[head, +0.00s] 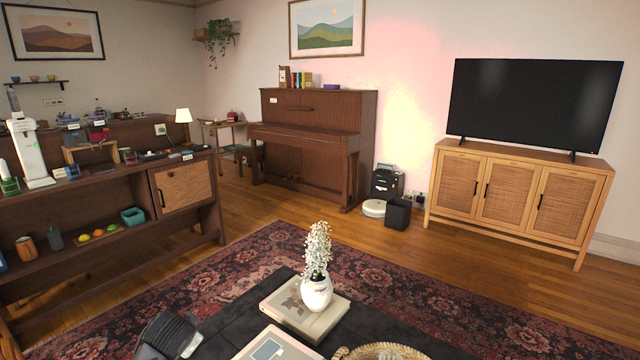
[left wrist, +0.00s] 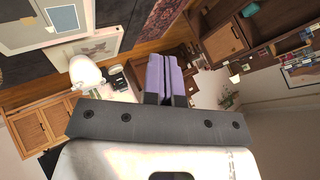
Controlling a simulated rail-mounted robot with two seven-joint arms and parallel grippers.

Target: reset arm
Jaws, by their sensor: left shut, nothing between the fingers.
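My left gripper (left wrist: 163,60) shows in the left wrist view with its two purple-padded fingers together and nothing between them. The fingers point away from the camera, above the room, and touch nothing that I can see. In the head view, a dark and silver part of my own arm shows at the bottom edge, left of the middle; the fingers are not visible there. My right gripper is in neither view.
A white vase with flowers (head: 317,291) stands on a book (head: 285,305) on the dark coffee table (head: 240,317). A woven tray (head: 345,353) is at its near edge. A dark shelf unit (head: 100,190) stands left. Open rug (head: 245,265) lies between.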

